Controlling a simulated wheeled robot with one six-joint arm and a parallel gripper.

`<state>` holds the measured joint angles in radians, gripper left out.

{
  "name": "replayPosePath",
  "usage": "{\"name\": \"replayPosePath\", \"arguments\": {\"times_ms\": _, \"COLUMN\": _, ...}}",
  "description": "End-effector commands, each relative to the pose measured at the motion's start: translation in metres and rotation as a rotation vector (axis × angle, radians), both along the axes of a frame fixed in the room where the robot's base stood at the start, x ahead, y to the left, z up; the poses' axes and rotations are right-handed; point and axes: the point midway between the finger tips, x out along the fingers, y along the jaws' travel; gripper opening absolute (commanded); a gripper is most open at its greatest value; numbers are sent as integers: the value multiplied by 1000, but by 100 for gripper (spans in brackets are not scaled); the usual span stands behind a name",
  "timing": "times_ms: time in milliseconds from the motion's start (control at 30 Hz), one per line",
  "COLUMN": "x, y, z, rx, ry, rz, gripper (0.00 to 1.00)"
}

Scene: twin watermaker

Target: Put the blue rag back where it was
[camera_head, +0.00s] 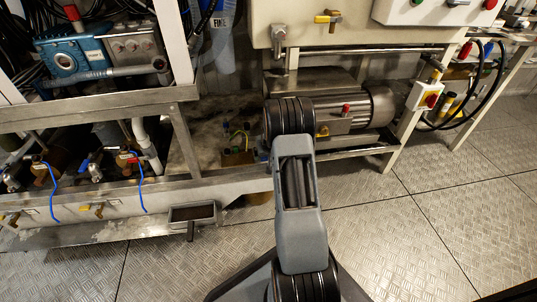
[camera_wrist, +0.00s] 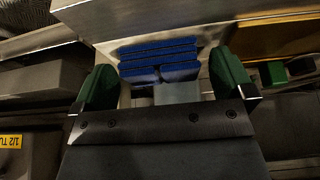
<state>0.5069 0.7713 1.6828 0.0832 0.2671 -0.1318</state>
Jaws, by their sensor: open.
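In the wrist view a blue, layered, folded-looking cloth, which I take as the blue rag (camera_wrist: 158,50), lies on a pale surface ahead of my gripper. My gripper (camera_wrist: 165,76) is open, with one green finger to the left of the rag and one to the right. There are visible gaps between the rag and both fingers. I cannot tell how far in depth the rag is from the fingertips. In the head view my arm reaches toward the motor under the cream cabinet; my gripper and the rag are hidden there.
A steel motor (camera_head: 345,108) sits in the white frame under the cream cabinet (camera_head: 350,22). A blue pump (camera_head: 75,58) and valves stand at the left. A small dark tray (camera_head: 193,213) juts out low. The checkered metal floor (camera_head: 425,220) at the right is clear.

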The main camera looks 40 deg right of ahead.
Motion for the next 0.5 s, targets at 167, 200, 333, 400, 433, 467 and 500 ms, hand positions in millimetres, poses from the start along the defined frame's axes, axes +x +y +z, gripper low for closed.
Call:
{"name": "replayPosePath", "arguments": {"times_ms": 167, "x": -4, "y": 2, "z": 18, "rx": -1, "ry": -2, "rz": 0, "gripper": 100}}
{"name": "replayPosePath", "arguments": {"times_ms": 200, "x": -6, "y": 3, "z": 25, "rx": -1, "ry": -2, "rz": 0, "gripper": 100}}
{"name": "replayPosePath", "arguments": {"times_ms": 333, "x": -16, "y": 8, "z": 49, "rx": -1, "ry": -3, "rz": 0, "gripper": 100}}
{"name": "replayPosePath", "arguments": {"times_ms": 400, "x": -21, "y": 10, "z": 61, "rx": -1, "ry": -2, "rz": 0, "gripper": 100}}
{"name": "replayPosePath", "arguments": {"times_ms": 433, "x": -23, "y": 11, "z": 67, "rx": -1, "ry": -3, "rz": 0, "gripper": 100}}
{"name": "replayPosePath", "arguments": {"times_ms": 467, "x": -25, "y": 12, "z": 71, "rx": -1, "ry": -2, "rz": 0, "gripper": 100}}
{"name": "replayPosePath", "arguments": {"times_ms": 500, "x": -28, "y": 14, "z": 78, "rx": -1, "ry": -2, "rz": 0, "gripper": 100}}
